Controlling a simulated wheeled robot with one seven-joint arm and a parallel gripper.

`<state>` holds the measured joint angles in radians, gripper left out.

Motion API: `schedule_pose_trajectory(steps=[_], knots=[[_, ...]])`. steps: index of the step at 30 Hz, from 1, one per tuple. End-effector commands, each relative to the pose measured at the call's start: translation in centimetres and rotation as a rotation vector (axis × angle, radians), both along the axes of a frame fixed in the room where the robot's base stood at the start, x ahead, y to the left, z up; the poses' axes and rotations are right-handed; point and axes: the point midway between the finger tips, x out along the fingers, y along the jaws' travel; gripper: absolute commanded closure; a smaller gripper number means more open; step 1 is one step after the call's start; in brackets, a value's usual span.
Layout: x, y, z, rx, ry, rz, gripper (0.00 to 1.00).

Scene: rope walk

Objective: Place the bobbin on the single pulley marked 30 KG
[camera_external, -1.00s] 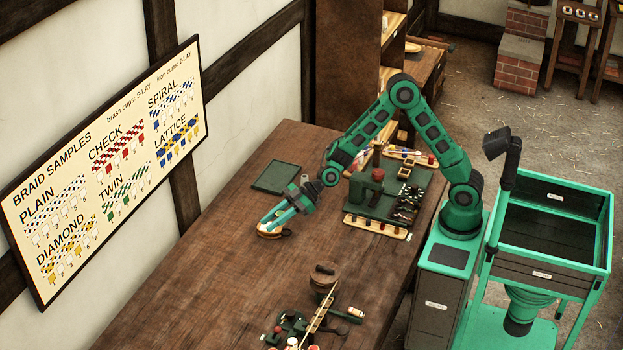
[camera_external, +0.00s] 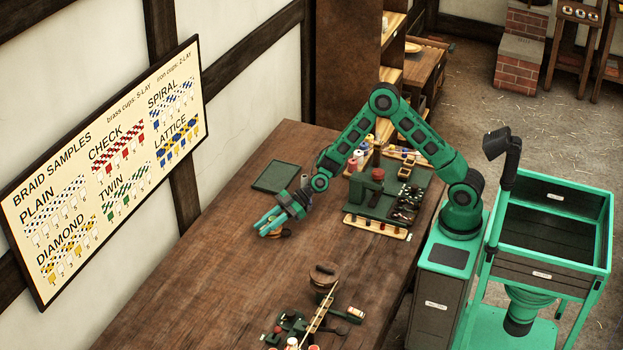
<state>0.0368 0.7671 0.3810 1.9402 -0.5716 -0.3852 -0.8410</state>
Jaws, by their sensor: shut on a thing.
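My gripper (camera_external: 265,227) is low over the middle of the table, its teal fingers pointing down and left. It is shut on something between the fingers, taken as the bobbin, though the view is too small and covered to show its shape. Right at the fingers is a tan wooden piece with a dark end (camera_external: 283,235), which looks like a pulley block. No 30 KG mark is legible.
A dark green mat (camera_external: 276,177) lies behind the gripper. A green tray (camera_external: 426,190) with a red-topped post and small parts is to the right. A round brown lidded pot (camera_external: 323,274) and a cluttered green fixture (camera_external: 290,324) are in front. The table's left side is clear.

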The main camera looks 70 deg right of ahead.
Motion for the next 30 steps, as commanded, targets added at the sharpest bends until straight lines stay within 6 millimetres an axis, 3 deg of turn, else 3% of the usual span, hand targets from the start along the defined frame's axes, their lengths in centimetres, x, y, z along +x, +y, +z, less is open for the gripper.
schedule_pose_trajectory(steps=[7, 8, 10, 21, 30], knots=[[0.0, 0.0, -0.2, 0.0, 0.0, 0.001, 0.98], [0.0, 0.0, -0.2, 0.0, 0.0, 0.0, 0.72], [0.0, 0.0, -0.2, 0.0, 0.0, 0.0, 0.58], [-0.1, -0.1, 0.2, -0.001, -0.001, 0.0, 0.58], [-2.5, -3.9, 2.0, -0.001, 0.0, -0.003, 0.58]])
